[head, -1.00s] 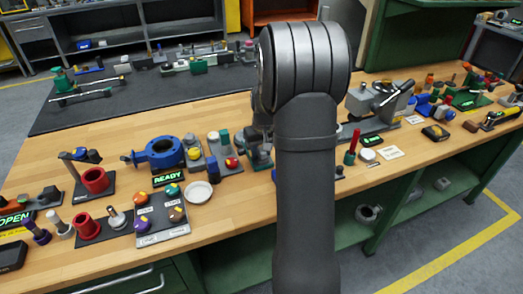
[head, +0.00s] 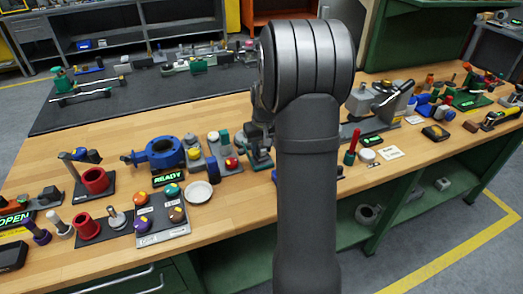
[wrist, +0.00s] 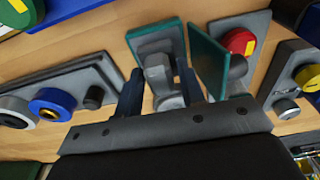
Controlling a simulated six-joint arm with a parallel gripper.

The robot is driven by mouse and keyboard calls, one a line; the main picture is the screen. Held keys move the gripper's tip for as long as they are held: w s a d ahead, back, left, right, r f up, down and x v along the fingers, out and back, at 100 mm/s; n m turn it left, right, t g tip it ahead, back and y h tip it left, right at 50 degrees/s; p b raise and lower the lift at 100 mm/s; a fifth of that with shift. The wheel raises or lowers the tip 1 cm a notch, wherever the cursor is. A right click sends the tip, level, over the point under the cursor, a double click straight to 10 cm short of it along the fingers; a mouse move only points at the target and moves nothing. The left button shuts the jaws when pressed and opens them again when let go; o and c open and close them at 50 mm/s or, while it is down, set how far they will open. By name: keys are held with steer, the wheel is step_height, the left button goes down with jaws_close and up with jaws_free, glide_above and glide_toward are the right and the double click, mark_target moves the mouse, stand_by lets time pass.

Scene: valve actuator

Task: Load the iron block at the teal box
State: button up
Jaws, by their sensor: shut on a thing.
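My gripper (wrist: 160,92) is shut on a small grey metal piece (wrist: 166,98), seemingly the iron block, in the wrist view. The piece sits between the two dark fingers. A teal plate (wrist: 153,34) lies just beyond it with a grey part in front. Right of the fingers, an upright teal panel (wrist: 207,62), seemingly part of the teal box, stands close to the right finger. In the head view, the teal part (head: 224,137) and red knob (head: 231,163) stand left of my gripper, which is mostly hidden by my arm.
A blue knob (wrist: 52,104) is at left. In the head view, a blue valve body (head: 160,153), a READY display (head: 168,177) and a white dish (head: 198,191) stand left.

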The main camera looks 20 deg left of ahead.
steer(key=shift+r, duration=2.7)
